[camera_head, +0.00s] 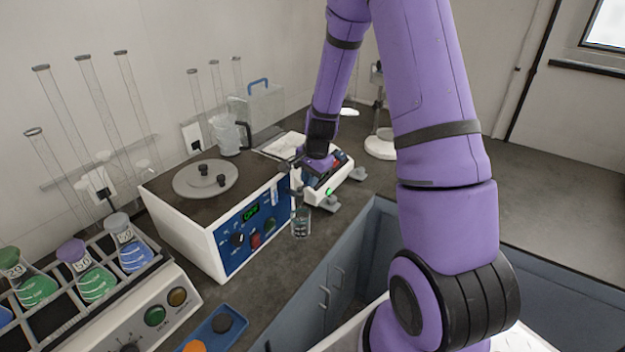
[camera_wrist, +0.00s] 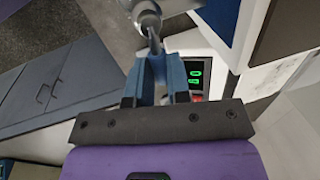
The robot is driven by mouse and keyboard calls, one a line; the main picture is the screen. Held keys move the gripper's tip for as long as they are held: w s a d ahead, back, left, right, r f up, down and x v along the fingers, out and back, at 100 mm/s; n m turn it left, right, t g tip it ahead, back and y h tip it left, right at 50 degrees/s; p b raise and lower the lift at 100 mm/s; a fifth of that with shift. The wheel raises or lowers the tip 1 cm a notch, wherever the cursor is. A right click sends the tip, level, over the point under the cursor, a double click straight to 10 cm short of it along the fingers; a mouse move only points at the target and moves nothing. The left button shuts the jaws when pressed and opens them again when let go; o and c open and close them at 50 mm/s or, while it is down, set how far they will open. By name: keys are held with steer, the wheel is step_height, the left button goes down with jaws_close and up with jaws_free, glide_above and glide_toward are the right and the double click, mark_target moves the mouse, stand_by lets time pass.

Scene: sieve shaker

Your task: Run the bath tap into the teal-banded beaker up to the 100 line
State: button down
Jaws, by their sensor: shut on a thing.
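The water bath (camera_head: 205,250) is a white box with a blue front panel and a round lid. Its tap (camera_head: 297,193) is at the right end of the front. A clear beaker (camera_head: 301,228) with markings is below the tap, near the counter's front edge. Its band colour, water level and any stream are too small to tell. My gripper (camera_wrist: 153,62) is shut on the tap's thin grey lever (camera_wrist: 154,40), which shows between the blue fingers in the wrist view. In the head view my purple wrist partly hides this spot. The beaker is not clear in the wrist view.
A white instrument (camera_head: 333,183) with a green light stands right of the tap. A clear jug (camera_head: 228,134) stands behind the bath. Counter at the right (camera_head: 540,205) is clear.

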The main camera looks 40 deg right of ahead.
steer(key=shift+w+n, duration=0.15)
steer(key=shift+n, duration=0.35)
steer(key=c, duration=1.1)
jaws_free()
steer(key=shift+r, duration=0.15)
steer(key=r, duration=0.3)
steer(key=s+r, duration=0.1)
steer(key=r, duration=0.3)
steer(key=s+r, duration=0.1)
steer(key=r, duration=0.2)
steer(key=shift+d+r, duration=0.2)
steer(key=shift+d, duration=0.15)
